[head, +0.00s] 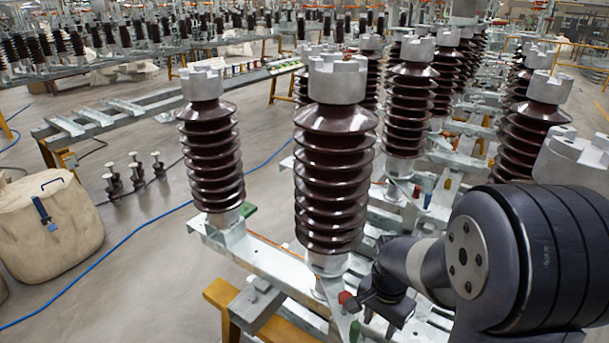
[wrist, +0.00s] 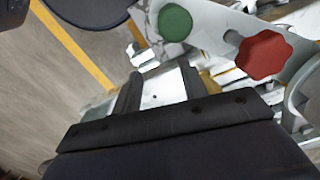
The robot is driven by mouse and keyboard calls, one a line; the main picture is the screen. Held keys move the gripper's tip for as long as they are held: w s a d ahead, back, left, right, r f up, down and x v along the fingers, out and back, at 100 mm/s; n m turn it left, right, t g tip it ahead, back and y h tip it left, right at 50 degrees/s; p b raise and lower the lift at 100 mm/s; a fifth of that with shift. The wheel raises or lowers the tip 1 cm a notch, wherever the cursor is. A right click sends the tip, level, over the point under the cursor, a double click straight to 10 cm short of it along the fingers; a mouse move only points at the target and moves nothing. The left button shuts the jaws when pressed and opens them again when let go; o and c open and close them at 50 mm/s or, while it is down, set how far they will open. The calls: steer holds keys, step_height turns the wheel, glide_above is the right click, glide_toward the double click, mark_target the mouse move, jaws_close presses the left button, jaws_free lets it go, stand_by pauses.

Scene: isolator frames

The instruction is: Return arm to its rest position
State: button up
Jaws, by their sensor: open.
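My arm (head: 480,255) reaches in from the right in the head view. My gripper (head: 372,301) is low beside the foot of the nearest brown ribbed insulator (head: 337,190). In the wrist view my gripper (wrist: 162,86) has its two dark fingers apart, with nothing held between them. A red knob (wrist: 263,55) and a green knob (wrist: 175,22) lie beyond the fingers, apart from them. In the head view a red knob (head: 346,298) shows just left of my gripper and a green knob (head: 355,330) just below it.
Another insulator (head: 211,155) stands left on the pale metal frame (head: 265,262), with several more behind and right. A beige bag (head: 50,225), a blue cable (head: 120,243) and small dark posts (head: 135,172) are on the floor. The left floor has free room.

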steer(key=w+d+n+p, duration=0.3)
steer(key=w+d+n, duration=0.5)
steer(key=w+d, duration=0.35)
steer(key=w+r+n+p, duration=0.3)
steer(key=w+n, duration=0.3)
steer(key=w, duration=0.6)
steer(key=shift+w+d+r+n, duration=0.25)
steer(key=shift+d+r+n, duration=0.15)
steer(key=shift+r, duration=0.2)
steer(key=shift+s, duration=0.1)
